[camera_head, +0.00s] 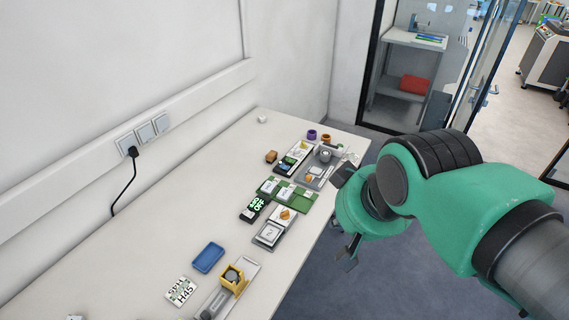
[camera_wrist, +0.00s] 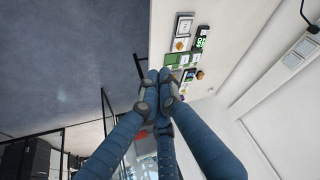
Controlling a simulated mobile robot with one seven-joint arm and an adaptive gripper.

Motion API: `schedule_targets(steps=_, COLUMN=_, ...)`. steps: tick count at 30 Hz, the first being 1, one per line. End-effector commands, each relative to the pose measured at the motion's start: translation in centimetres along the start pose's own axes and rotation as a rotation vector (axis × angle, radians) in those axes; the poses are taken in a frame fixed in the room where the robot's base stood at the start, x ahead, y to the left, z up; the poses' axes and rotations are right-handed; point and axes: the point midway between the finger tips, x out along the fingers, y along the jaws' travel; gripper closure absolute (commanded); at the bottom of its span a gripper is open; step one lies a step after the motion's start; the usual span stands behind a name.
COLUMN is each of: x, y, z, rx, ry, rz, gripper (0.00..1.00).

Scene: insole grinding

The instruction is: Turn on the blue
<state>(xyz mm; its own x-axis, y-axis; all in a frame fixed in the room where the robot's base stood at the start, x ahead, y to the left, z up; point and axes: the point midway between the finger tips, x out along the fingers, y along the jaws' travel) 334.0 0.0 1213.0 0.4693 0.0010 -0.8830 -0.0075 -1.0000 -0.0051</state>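A flat blue rectangular piece (camera_head: 208,257) lies on the white table in the head view. A small black unit with a lit green ON/OFF face (camera_head: 253,208) lies farther back; it also shows in the wrist view (camera_wrist: 201,38). A board at the back holds a small blue part (camera_head: 287,166). My gripper (camera_head: 350,256) hangs beyond the table's right edge, over the floor and apart from everything on the table. In the wrist view its long blue-grey fingers (camera_wrist: 160,78) converge near the table edge; whether their tips meet is unclear. I see nothing held.
The white table (camera_head: 130,255) runs along the wall. A green board (camera_head: 296,199), a grey module with an orange knob (camera_head: 274,229) and a yellow holder (camera_head: 233,281) stand near its right edge. A wall socket with a black plug (camera_head: 132,151) is at left. The table's left part is mostly clear.

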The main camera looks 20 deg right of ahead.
Motion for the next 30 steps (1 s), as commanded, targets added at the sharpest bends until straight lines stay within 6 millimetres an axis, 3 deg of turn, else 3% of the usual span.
schedule_targets(steps=8, x=0.0, y=0.0, z=-3.4, rx=0.04, ry=-0.023, rz=-0.004, gripper=1.0)
schedule_targets(steps=14, x=0.3, y=0.0, z=-7.0, rx=0.085, ry=-0.045, rz=-0.007, gripper=1.0)
schedule_targets(steps=30, x=3.3, y=0.3, z=-17.0, rx=0.213, ry=-0.11, rz=-0.012, gripper=1.0)
